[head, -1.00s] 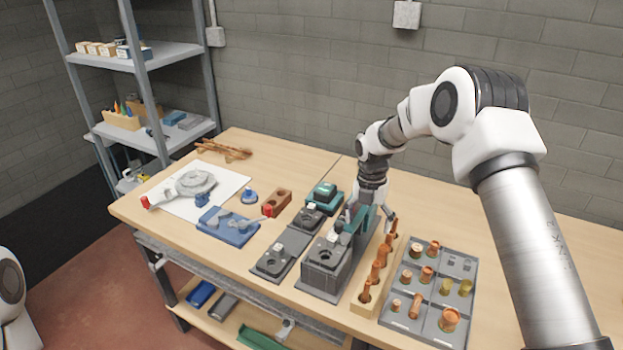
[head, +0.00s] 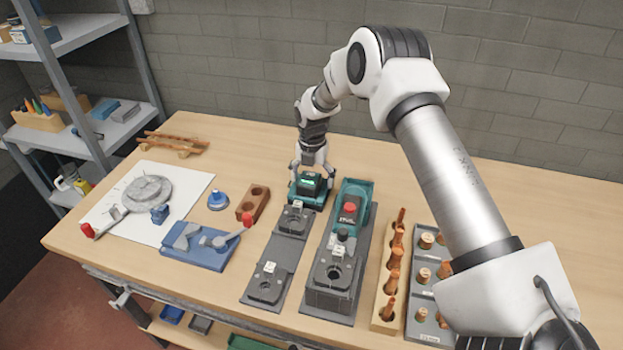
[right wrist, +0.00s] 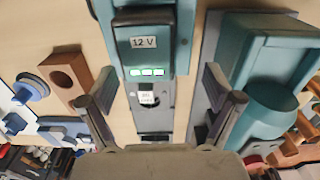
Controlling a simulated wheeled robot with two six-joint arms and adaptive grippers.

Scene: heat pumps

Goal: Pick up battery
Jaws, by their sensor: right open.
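The battery (head: 309,184) is a dark block with green lights, seated in a teal charger (head: 318,201) at the back of a grey mount on the table. In the right wrist view the battery (right wrist: 147,42) shows a "12 V" label and three lit green bars. My right gripper (head: 312,172) is over the battery from behind and above, its fingers on either side. In the right wrist view the open fingers (right wrist: 162,90) have a gap between them, with the battery ahead and not clasped. My left gripper is not in view.
A teal tool (head: 358,193) on a grey stand is close to the right of the charger. A brown block with holes (head: 253,203) is to the left. A wooden rack of copper pieces (head: 391,275) stands further right.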

